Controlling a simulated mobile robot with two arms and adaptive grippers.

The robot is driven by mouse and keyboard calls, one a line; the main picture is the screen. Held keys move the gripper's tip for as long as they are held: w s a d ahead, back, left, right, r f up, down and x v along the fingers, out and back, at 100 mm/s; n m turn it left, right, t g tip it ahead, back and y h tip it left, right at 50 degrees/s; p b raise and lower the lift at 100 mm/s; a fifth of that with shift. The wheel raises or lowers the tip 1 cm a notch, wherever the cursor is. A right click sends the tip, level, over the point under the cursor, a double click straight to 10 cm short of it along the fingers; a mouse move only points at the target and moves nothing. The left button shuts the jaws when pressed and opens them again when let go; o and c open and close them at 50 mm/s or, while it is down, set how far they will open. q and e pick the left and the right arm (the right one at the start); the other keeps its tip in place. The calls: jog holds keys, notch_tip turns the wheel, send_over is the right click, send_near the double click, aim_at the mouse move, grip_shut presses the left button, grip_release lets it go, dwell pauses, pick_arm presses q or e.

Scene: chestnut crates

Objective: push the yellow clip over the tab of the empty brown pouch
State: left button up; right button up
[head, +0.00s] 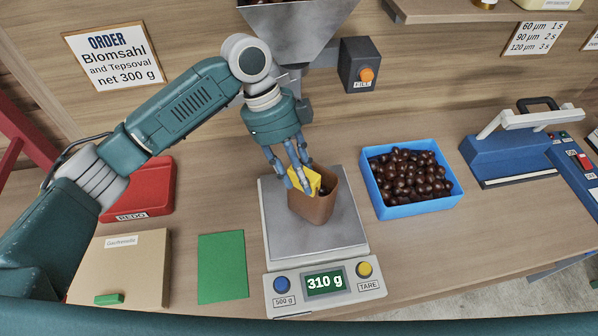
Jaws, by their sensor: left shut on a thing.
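The brown pouch (316,207) stands upright, slightly tilted, on the plate of the scale (345,240). Its mouth faces up and looks dark inside; I cannot tell what is in it, though the scale reads 310 g. My left gripper (299,183) reaches down from above to the pouch's left upper edge. It is shut on a yellow piece (311,182), which looks like the yellow clip, at the pouch mouth. The fingers partly cover this piece, and the pouch's tab cannot be made out. My right gripper is not in view.
A blue tray of chestnuts (462,198) stands right of the scale, and a blue sealer (500,160) farther right. A red REDO tray (150,190), a green mat (222,268) and a carton (150,258) lie left. A metal hopper (290,30) hangs above.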

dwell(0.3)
pick_arm(q)
jog(key=o, duration=1.1)
jog(key=shift+f, duration=0.1)
jog(key=v, duration=1.2)
